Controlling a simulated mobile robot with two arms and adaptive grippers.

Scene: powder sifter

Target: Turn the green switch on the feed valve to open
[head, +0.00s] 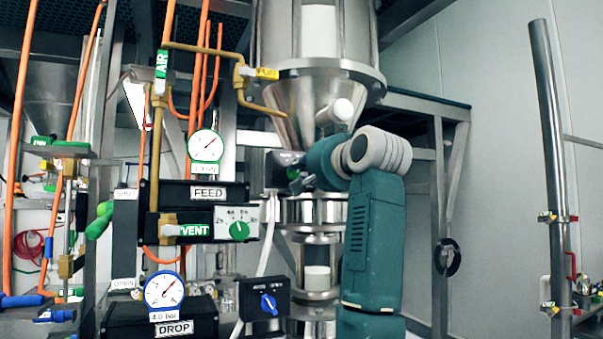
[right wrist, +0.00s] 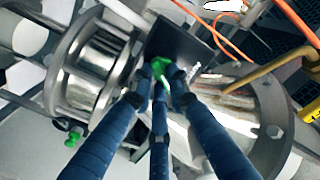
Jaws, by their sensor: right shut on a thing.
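The green switch (right wrist: 160,68) sits on a dark box (right wrist: 182,42) in the right wrist view, between the dark blue fingers of my right gripper (right wrist: 163,80). The fingers are closed around it and hide part of it. My left gripper is not in view.
A steel hopper cone (head: 292,105) stands above the box. To the left are the FEED panel (head: 207,193) with a green knob (head: 239,231), a gauge (head: 205,146) and the DROP panel (head: 174,328). Orange hoses and brass pipes run nearby. Free room lies at the right.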

